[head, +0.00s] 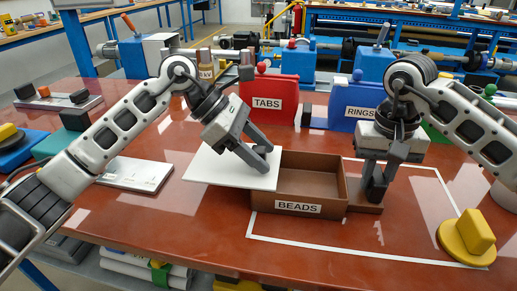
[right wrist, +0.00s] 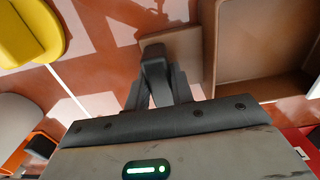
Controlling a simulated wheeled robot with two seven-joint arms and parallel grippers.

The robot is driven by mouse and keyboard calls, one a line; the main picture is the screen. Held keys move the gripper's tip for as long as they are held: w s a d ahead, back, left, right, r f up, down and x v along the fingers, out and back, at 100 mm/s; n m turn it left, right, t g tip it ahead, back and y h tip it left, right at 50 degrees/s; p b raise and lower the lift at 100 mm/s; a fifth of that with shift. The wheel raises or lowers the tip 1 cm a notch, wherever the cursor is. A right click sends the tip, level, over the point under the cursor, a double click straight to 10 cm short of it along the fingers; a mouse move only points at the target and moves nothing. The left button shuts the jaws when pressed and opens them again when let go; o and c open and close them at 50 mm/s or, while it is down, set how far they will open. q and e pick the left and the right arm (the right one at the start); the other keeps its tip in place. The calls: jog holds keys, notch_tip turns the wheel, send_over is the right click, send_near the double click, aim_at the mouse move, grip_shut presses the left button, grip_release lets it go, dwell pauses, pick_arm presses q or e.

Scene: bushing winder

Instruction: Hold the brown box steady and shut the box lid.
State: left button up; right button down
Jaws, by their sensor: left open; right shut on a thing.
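The brown box (head: 298,210), labelled BEADS, stands on the red table with its inside partly visible. A flat white lid (head: 215,168) lies over its left end and sticks out to the left. My left gripper (head: 262,157) is open, its fingertips at the lid's right part; whether they touch it is unclear. My right gripper (head: 375,192) points down at the box's right side, shut on the brown tab (head: 364,208) there. In the right wrist view the closed fingers (right wrist: 154,60) are over the tab (right wrist: 186,50), beside the box (right wrist: 235,90).
A white line outlines an area around the box. A yellow block (head: 466,238) stands at front right. Red TABS (head: 268,98) and blue RINGS (head: 360,112) bins stand behind. A white panel (head: 135,173) lies at left. The table's front left is clear.

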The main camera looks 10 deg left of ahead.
pick_arm(q)
grip_shut()
jog(key=d, duration=1.3)
jog(key=shift+w, duration=0.3)
pick_arm(e)
jog(key=shift+a, duration=0.1)
pick_arm(q)
grip_release()
jog(key=shift+a+r, duration=0.1)
jog(key=shift+a, duration=0.1)
jog(key=v, duration=1.1)
jog(key=shift+a+r, duration=0.2)
jog(key=shift+r, duration=0.05)
